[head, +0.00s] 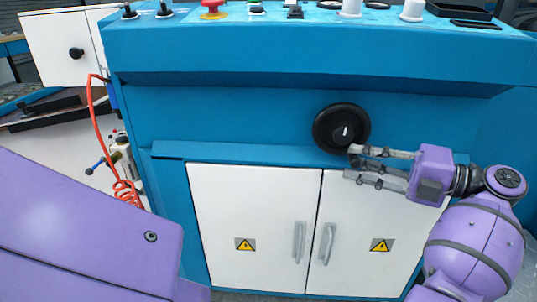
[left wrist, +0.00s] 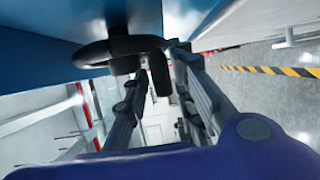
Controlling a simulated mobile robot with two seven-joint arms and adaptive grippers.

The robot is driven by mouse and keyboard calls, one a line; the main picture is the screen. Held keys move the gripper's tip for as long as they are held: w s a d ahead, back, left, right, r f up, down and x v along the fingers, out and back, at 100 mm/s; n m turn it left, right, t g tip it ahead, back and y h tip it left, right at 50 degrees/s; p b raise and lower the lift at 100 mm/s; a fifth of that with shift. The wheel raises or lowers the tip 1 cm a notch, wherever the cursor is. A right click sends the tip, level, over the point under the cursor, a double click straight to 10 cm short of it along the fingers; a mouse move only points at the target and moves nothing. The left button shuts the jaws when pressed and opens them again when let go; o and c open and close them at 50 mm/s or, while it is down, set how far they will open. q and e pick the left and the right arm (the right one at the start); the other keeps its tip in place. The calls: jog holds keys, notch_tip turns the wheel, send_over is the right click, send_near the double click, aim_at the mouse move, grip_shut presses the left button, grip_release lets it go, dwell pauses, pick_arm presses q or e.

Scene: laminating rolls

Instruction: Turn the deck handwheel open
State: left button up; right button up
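The black round deck handwheel (head: 335,120) sits on the blue machine front, above the white cabinet doors, with a small white mark near its middle. My left gripper (head: 354,163) is at its lower right edge, with its fingers pointing left and apart. In the left wrist view the handwheel rim (left wrist: 95,53) shows at the upper left, with a dark peg-like handle (left wrist: 159,76) projecting from it. The handle lies between or just ahead of the left fingertips (left wrist: 163,68). The fingers look spread, with no clear grip on it. My right gripper is not in view.
White cabinet doors (head: 255,215) with grey handles lie below the handwheel. The blue control panel ledge (head: 300,60) overhangs above it, with a red button (head: 212,9) on top. An orange coiled hose (head: 126,193) hangs at the left.

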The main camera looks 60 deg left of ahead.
pick_arm(q)
jog(key=v, duration=0.7)
jog(key=shift+d, duration=0.2)
jog(key=shift+w, duration=0.1)
